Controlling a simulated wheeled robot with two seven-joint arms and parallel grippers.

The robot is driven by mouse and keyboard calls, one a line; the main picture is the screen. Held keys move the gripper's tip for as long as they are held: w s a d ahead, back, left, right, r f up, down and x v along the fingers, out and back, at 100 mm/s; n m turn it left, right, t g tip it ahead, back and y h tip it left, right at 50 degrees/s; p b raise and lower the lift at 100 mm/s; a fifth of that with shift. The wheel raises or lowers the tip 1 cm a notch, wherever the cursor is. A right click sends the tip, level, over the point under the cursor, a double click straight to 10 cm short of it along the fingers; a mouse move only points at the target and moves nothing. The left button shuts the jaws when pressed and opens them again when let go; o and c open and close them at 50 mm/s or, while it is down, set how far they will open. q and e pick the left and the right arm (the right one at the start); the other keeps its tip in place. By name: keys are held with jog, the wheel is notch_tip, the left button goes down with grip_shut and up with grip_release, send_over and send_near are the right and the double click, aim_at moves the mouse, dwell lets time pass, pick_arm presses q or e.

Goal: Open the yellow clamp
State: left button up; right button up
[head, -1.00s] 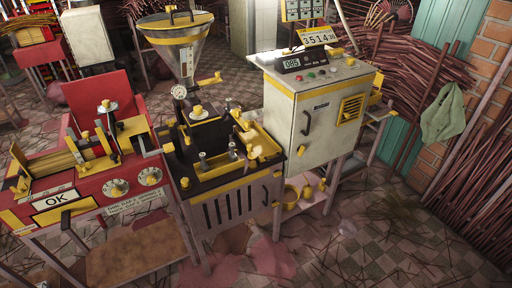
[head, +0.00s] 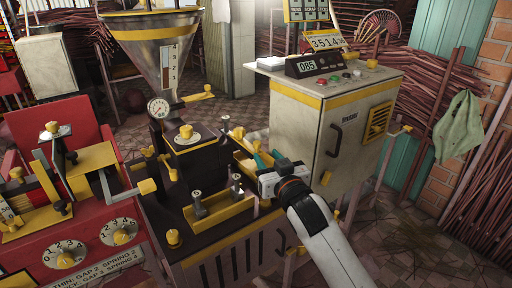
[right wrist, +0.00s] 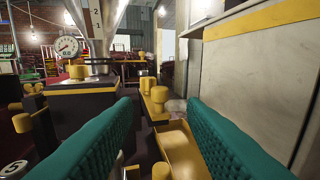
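The dark extruder (head: 222,192) with yellow trim stands in the middle of the head view. A yellow trough (head: 242,162) with yellow knobs runs along its right side, and my right gripper (head: 267,157) hides part of it. In the right wrist view the green fingers of that gripper (right wrist: 160,106) are spread apart, with a yellow-topped knob (right wrist: 160,98) and the yellow trough (right wrist: 180,150) showing in the gap. The fingers hold nothing. I cannot tell which yellow part is the clamp. My left gripper is out of view.
A beige cabinet (head: 338,135) with a dark handle stands close to the right of my right gripper. A metal hopper (head: 160,50) and a pressure gauge (head: 158,107) rise at the extruder's back. A red machine (head: 75,225) with dials stands at the left.

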aim_at(258, 146)
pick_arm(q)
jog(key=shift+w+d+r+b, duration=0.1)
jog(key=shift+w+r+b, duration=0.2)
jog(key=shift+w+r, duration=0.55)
pick_arm(e)
jog(key=x, duration=0.8)
grip_shut()
